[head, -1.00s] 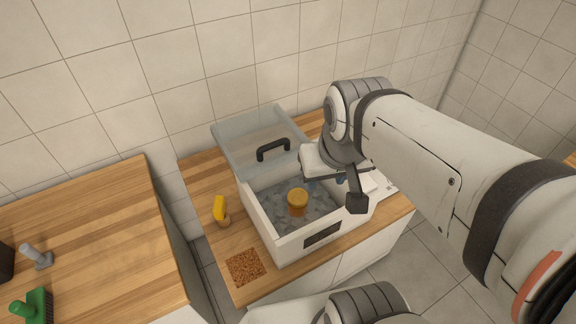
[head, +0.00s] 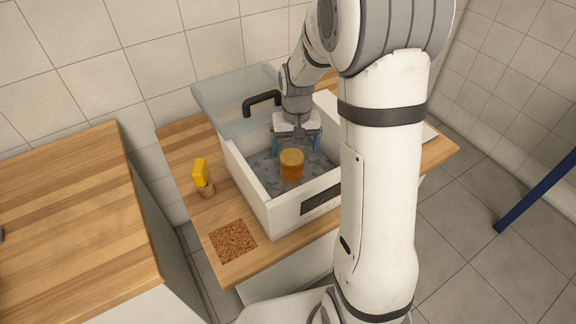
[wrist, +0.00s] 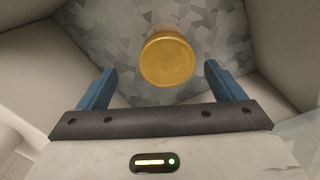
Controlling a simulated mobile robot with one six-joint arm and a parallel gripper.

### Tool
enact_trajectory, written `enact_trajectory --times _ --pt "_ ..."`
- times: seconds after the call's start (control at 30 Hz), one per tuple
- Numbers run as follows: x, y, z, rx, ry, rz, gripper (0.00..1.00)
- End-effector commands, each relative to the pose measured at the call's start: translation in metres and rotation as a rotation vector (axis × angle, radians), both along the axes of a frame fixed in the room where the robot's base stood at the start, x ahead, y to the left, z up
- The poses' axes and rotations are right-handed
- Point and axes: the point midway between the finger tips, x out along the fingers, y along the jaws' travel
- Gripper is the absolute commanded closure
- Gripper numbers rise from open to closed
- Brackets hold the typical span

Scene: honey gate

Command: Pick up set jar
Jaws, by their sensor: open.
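The jar (head: 291,166) is amber with a golden lid and stands upright inside a white open-topped box (head: 262,197). Its lid (wrist: 167,58) shows in the wrist view, centred between and just beyond my fingers. My gripper (head: 297,142) points down into the box, just behind the jar in the head view. It also shows in the wrist view (wrist: 158,85), with its two blue fingers spread apart and nothing between them. The fingers do not appear to touch the jar.
A clear lid with a black handle (head: 262,103) is raised at the back of the box. A yellow-topped item (head: 202,176) and a brown cork-like mat (head: 232,241) are on the wooden counter to the left. The box walls surround my gripper closely.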

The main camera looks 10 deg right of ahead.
Motion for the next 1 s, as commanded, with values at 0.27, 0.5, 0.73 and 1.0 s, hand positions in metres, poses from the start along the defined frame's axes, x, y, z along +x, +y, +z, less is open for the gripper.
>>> enact_trajectory --times 0.27,0.5,0.73,1.0 --pt "0.005 0.001 -0.034 0.0 0.012 -0.003 0.12" --pt "0.002 0.008 -0.065 0.0 0.013 -0.002 0.12" --pt "0.002 0.009 -0.089 0.0 0.01 -0.003 0.12" --pt "0.003 0.009 -0.091 0.0 0.008 -0.002 0.14"
